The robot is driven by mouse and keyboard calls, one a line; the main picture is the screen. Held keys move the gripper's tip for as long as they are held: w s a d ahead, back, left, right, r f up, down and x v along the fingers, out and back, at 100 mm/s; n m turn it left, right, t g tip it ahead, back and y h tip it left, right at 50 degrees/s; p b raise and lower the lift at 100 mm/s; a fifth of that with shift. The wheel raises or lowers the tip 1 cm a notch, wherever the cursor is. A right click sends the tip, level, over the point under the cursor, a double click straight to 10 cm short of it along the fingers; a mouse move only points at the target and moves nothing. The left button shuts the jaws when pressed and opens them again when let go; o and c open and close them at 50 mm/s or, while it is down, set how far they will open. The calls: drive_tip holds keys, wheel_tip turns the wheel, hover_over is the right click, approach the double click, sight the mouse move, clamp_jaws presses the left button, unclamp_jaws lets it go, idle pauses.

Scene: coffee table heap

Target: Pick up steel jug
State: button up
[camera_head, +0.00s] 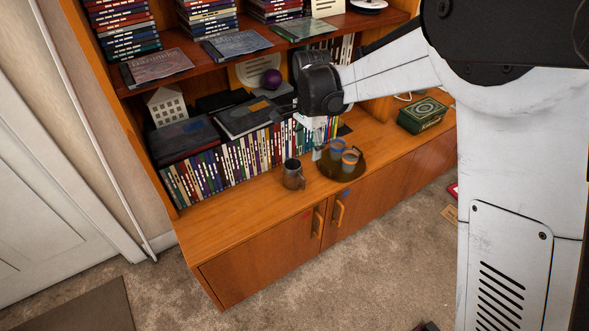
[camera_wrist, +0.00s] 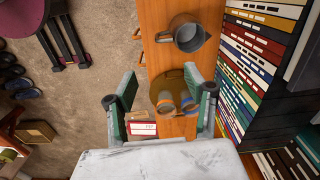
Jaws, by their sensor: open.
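The steel jug (camera_head: 293,174) stands upright on the wooden cabinet top in the head view, near the front edge and left of the round tray. The wrist view shows the jug (camera_wrist: 187,38) from above at the top, with its handle toward the left. My gripper (camera_wrist: 160,76) is open and empty, its two fingers spread apart, and the jug lies beyond the fingertips. In the head view my gripper (camera_head: 318,145) hangs over the cabinet beside the cups, right of the jug and apart from it. The fingers are small and partly hidden there.
A dark round tray (camera_head: 328,173) holds two cups (camera_head: 350,158) right of the jug. A row of books (camera_head: 235,155) stands behind the jug, and a shelf overhangs it. A green box (camera_head: 422,115) sits farther right. Bare cabinet top lies left of the jug.

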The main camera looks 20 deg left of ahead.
sight(293, 180)
drive_tip(key=f+b, duration=0.1)
drive_tip(key=f, duration=0.4)
drive_tip(key=a+f+b, duration=0.1)
drive_tip(key=f+b, duration=0.1)
drive_tip(key=f, duration=0.4)
drive_tip(key=f+b, duration=0.1)
drive_tip(key=f, duration=0.5)
drive_tip(key=shift+s+a+b, duration=0.15)
drive_tip(key=shift+a+b, duration=0.1)
drive_tip(key=shift+b, duration=0.15)
clamp_jaws()
